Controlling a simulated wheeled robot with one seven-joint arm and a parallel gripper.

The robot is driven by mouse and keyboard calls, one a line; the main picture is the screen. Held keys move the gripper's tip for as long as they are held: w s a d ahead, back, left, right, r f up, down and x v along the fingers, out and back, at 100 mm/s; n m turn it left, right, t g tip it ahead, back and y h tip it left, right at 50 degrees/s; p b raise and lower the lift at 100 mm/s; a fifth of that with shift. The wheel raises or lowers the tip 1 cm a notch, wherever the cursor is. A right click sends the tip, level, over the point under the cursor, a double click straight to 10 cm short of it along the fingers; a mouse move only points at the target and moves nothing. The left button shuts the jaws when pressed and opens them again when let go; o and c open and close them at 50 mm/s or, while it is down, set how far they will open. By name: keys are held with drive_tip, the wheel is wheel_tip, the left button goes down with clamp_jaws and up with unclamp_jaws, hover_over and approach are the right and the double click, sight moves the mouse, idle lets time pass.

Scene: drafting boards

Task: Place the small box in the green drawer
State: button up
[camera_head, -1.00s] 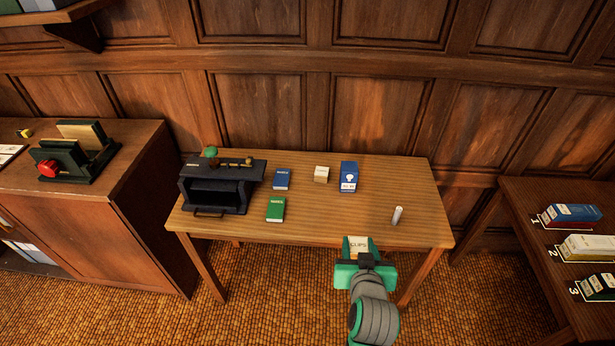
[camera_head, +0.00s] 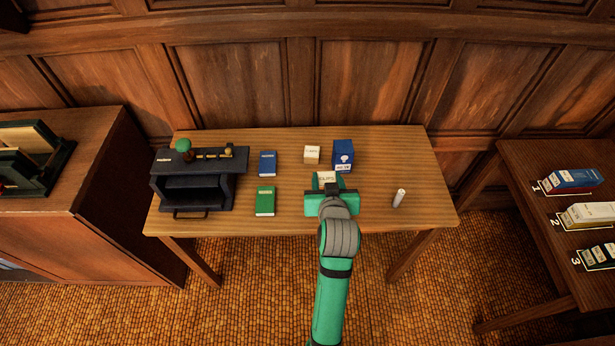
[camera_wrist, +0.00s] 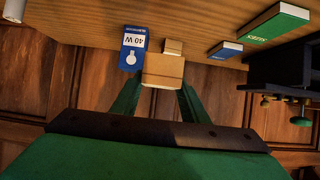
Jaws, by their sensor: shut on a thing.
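In the wrist view the held box (camera_wrist: 163,70) sits between my green fingers. A dark unit (camera_head: 242,166) stands at the table's left end, well left of my gripper. It has an open front, a low handle (camera_head: 190,214) and a green ball (camera_head: 183,145) on top. I see no drawer that is plainly green. A second small cream box (camera_head: 312,154) stands behind my gripper.
A blue bulb box (camera_head: 343,155) stands just behind my gripper. A blue book-like box (camera_head: 267,163) and a green one (camera_head: 265,201) lie between it and the dark unit. A pale cylinder (camera_head: 399,198) stands at right. The table's (camera_head: 300,220) front strip is clear.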

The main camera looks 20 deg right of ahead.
sight(319, 174)
drive_tip(key=w, duration=0.1)
drive_tip(key=w+f, duration=0.1)
drive_tip(key=w+a, duration=0.1)
drive_tip(key=shift+w+f, duration=0.35)
drive_tip(key=w+f, duration=0.1)
drive_tip(key=f, duration=0.1)
drive_tip(key=w+f, duration=0.2)
drive_tip(key=w+a+f, duration=0.1)
drive_tip(key=f, duration=0.1)
drive_tip(key=shift+w, duration=0.35)
drive_tip(key=shift+f, duration=1.45)
drive_tip(key=shift+f, duration=0.15)
drive_tip(key=o, duration=1.1)
